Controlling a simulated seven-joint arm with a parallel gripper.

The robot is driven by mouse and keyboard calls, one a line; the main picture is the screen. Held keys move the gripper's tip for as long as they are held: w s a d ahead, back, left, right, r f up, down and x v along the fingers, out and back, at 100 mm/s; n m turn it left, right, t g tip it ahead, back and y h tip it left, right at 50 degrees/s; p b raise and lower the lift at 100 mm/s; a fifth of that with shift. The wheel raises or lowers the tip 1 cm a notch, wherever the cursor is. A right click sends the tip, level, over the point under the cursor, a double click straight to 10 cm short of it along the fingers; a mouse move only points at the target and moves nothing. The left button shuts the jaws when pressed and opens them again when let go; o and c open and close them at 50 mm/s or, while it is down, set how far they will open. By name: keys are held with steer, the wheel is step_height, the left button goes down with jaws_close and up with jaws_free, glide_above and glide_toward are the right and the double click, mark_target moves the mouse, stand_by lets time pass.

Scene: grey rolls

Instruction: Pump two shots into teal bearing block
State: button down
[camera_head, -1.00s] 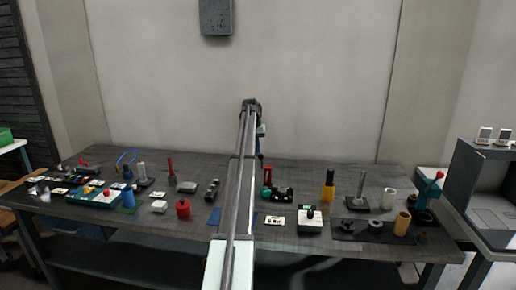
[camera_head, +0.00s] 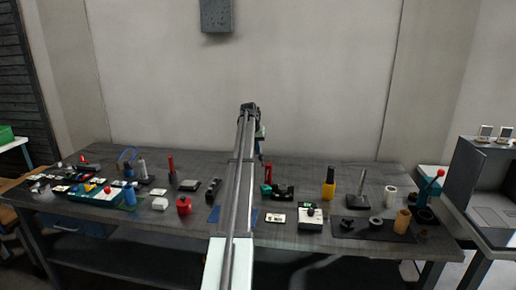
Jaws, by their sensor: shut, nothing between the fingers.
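My arm reaches up the middle of the picture, and its wrist bends down at the far end. My gripper (camera_head: 259,150) hangs there, small and dark, shut and empty, above the back part of the bench. A small teal block (camera_head: 266,190) stands just right of my arm, below the gripper in the picture; it looks like the teal bearing block. A red upright part (camera_head: 268,172) is behind it and a black block (camera_head: 284,191) is beside it on the right. A red can (camera_head: 184,205) stands left of my arm; whether it is the pump is unclear.
The grey bench (camera_head: 330,242) carries many small items. A yellow-and-black bottle (camera_head: 329,184), a white-topped box (camera_head: 311,217) and a dark mat (camera_head: 350,230) with rings are on the right. A teal tray (camera_head: 92,198) is at left. My arm hides the bench middle.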

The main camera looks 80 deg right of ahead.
steer(key=a+f+h, duration=0.7)
steer(key=f, duration=0.1)
steer(key=shift+f+m+h, duration=0.3)
steer(key=shift+f+h, duration=0.05)
steer(key=shift+h, duration=0.05)
stand_by(0.5)
stand_by(0.3)
steer(key=w+d+r+v, duration=0.1)
steer(key=v, duration=1.1)
steer(key=shift+w+r, duration=0.45)
steer(key=shift+a, duration=0.1)
